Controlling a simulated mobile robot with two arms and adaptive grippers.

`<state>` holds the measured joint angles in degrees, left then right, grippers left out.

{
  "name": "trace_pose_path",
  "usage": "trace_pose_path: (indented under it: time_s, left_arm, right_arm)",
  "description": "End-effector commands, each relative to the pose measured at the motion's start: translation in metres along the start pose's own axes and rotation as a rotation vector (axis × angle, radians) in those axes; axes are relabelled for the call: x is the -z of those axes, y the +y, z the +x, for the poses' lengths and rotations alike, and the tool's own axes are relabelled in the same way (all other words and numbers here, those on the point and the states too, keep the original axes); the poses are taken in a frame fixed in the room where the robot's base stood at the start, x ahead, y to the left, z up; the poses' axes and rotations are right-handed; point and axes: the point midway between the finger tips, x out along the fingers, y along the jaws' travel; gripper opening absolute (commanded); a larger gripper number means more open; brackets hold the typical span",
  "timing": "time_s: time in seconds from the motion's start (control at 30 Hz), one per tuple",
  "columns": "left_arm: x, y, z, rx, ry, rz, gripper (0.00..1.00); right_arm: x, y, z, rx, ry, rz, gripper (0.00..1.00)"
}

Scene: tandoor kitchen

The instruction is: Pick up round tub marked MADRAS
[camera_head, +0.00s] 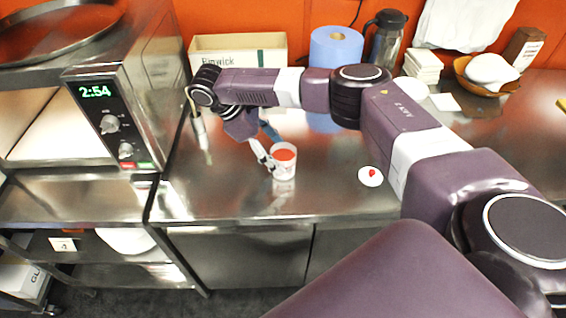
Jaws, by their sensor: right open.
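A small round white tub (284,170) with an orange-red top stands upright on the steel counter, near its front edge. It has markings on its side, but they are too small to read. My right gripper (272,153) reaches down to it from the upper left. Its fingers are open, with one tip close to the tub's left side. I cannot tell whether it touches the tub. My left gripper is not in view.
A microwave (125,105) stands at the left. A cardboard box (238,48), blue paper roll (336,48) and flask (386,42) line the back. A small white disc with a red spot (370,176) lies right of the tub. The counter between is clear.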

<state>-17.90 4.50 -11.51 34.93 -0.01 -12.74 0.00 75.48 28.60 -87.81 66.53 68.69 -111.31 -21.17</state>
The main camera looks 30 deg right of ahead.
Motion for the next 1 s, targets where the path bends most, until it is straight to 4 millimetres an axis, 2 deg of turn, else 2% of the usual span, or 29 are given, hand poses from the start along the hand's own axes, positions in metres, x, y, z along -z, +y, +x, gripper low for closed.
trace_pose_path:
  time_s: [0.07,0.23,0.4,0.53,1.0]
  left_arm:
    - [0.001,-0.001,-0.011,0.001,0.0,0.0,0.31]
    - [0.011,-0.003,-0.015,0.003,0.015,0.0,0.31]
    - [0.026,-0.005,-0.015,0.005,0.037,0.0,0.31]
    - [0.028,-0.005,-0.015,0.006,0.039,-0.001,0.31]
    - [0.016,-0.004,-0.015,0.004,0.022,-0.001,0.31]
  right_arm:
    - [-0.003,-0.001,0.011,0.003,-0.004,-0.001,0.71]
    - [0.0,-0.001,0.033,0.001,-0.001,-0.002,0.71]
    - [0.001,-0.001,0.039,0.0,0.0,-0.001,0.71]
    - [0.001,-0.001,0.038,0.0,0.0,-0.001,0.7]
    - [0.001,-0.001,0.038,0.0,0.0,-0.001,0.18]
